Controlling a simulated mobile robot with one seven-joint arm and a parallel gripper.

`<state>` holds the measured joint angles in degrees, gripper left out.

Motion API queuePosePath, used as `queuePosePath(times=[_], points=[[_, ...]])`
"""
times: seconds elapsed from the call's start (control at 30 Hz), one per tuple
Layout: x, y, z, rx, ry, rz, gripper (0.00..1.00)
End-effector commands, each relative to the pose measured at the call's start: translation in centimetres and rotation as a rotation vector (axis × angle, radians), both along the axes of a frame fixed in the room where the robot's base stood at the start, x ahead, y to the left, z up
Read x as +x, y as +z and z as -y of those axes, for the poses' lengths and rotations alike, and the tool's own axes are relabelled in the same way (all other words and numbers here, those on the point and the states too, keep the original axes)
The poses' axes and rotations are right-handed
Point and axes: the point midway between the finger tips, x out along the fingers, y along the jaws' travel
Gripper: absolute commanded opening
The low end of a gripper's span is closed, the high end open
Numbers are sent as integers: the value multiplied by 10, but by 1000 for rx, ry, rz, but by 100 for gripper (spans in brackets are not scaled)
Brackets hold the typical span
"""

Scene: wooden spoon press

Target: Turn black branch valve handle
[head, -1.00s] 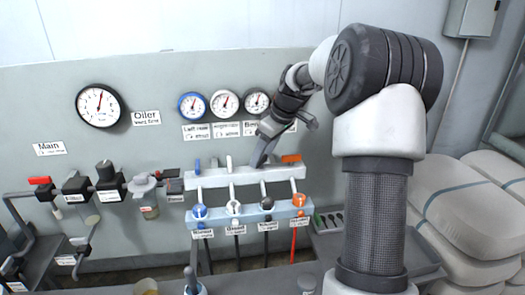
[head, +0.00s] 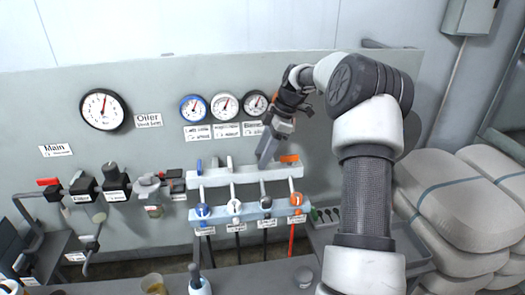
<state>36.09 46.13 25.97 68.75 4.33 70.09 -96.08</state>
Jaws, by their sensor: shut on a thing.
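The pale upper manifold bar (head: 218,179) on the back panel carries a row of branch valve handles. The blue handle (head: 199,166) and white handle (head: 229,163) stand upright; the orange handle (head: 289,158) lies sideways. My gripper (head: 264,164) reaches down from the upper right to the black branch's place, between white and orange. It is shut on the black branch valve handle, which its fingers hide, so the handle's angle cannot be told. The black regulator knob (head: 267,203) sits on the lower bar (head: 250,213) below.
Several dial gauges (head: 225,105) hang above the manifold. The main line with its red handle (head: 48,182) runs at the left. A bench with a cup (head: 153,284) is in front. Stacked sacks (head: 450,200) fill the right side.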

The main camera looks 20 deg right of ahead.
Motion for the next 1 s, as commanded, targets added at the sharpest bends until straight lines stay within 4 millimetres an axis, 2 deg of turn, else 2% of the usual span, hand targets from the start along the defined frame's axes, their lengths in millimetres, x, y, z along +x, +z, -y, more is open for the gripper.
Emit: queuePosePath(times=[0.57, 0.6, 0.7, 1.0], points=[[0, 0, 1, -2, 37, 1, 26], [0, 0, 1, -2, 37, 1, 50], [0, 0, 0, -2, 37, 1, 67], [0, 1, 0, -1, 35, 0, 67]])
